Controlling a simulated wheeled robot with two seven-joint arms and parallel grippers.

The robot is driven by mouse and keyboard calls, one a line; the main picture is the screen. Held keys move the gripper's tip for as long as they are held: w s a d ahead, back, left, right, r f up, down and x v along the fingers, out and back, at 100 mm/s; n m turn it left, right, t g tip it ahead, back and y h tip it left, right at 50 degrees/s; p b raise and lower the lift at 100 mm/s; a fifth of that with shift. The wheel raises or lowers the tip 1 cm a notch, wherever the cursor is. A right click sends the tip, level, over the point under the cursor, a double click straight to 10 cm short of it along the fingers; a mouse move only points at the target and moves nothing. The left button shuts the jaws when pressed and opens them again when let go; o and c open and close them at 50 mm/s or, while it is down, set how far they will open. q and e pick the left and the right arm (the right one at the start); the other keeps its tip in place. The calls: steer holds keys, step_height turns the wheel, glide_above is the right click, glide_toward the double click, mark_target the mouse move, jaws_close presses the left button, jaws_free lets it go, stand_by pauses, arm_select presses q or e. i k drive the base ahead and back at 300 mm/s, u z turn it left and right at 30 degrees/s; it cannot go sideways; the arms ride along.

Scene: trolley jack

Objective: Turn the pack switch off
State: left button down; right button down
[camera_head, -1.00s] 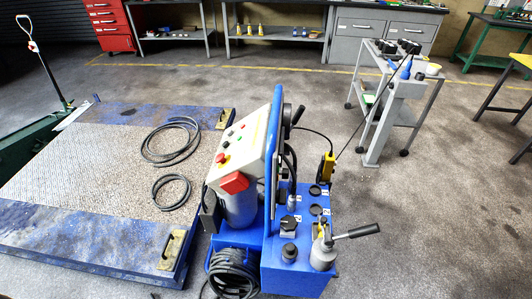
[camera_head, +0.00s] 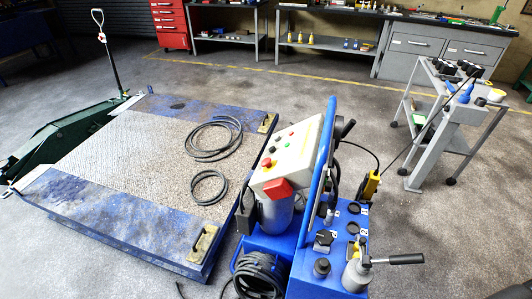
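The blue hydraulic pack (camera_head: 300,245) stands on the floor right of centre. Its sloped control box (camera_head: 298,152) carries a red mushroom button (camera_head: 267,162) and several small green, red and dark buttons. A larger red block (camera_head: 277,189) sits at the box's lower front corner. A black knob (camera_head: 324,238) sits on the blue top of the pack. I cannot tell which of these is the pack switch, nor its position. Neither of my grippers is in view.
A low blue-edged platform (camera_head: 130,157) with loose black hoses (camera_head: 209,186) lies left of the pack. A green pallet jack (camera_head: 62,141) stands at the far left. A grey trolley (camera_head: 448,133) stands to the right. Floor between pack and trolley is mostly clear.

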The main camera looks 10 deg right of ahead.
mark_target(321, 212)
steer(key=u, duration=2.4)
steer(key=k, duration=1.9)
steer(key=z, duration=1.95)
